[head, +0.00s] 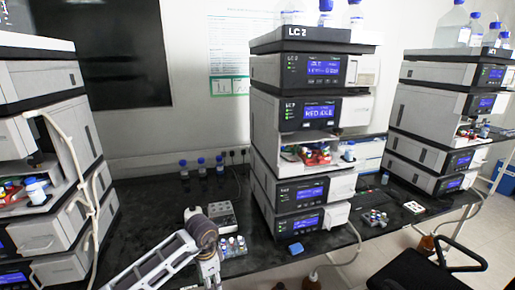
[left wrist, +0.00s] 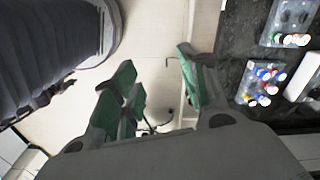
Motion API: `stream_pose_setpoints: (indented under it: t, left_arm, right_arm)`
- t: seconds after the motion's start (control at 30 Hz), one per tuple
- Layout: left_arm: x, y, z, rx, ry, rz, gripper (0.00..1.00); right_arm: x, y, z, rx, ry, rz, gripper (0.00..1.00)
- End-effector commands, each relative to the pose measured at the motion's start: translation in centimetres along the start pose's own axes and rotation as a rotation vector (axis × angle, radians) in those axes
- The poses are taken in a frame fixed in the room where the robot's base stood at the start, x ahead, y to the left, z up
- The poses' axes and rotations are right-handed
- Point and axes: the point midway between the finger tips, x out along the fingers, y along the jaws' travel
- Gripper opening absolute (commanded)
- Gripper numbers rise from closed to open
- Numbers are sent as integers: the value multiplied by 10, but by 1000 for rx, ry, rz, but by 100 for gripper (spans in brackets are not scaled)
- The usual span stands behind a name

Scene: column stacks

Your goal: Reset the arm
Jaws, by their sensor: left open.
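My left arm (head: 158,262) comes in from the bottom left of the head view. It bends at a dark joint in front of the bench and runs down out of the picture, so its gripper is hidden there. In the left wrist view my left gripper (left wrist: 155,65) is open, its green-padded fingers apart with nothing between them. It hangs over pale floor beside the dark bench edge. My right arm and gripper are in neither view.
A central LC stack (head: 300,170) stands on the dark bench (head: 150,205). Other stacks stand left (head: 45,150) and right (head: 440,115). A vial rack (head: 232,246) sits close to my arm; a black chair (head: 430,270) is at lower right.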

Motion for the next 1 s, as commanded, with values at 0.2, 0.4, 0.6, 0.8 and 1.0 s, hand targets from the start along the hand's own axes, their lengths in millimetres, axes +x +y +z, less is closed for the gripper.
stream_pose_setpoints:
  t: [0.2, 0.4, 0.6, 0.8, 1.0]
  left_arm:
    - [4, 4, -3, 19, 16, 24, 43]
    - [12, 10, -9, 52, 46, 65, 43]
    - [23, 21, -18, 102, 100, 129, 43]
    - [38, 35, -30, 166, 188, 215, 43]
    - [58, 59, -52, 248, 359, 339, 43]
  right_arm:
    - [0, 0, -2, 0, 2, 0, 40]
    - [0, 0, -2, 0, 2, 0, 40]
    - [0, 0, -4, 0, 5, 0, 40]
    - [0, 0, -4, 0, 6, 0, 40]
    - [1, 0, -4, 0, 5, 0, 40]
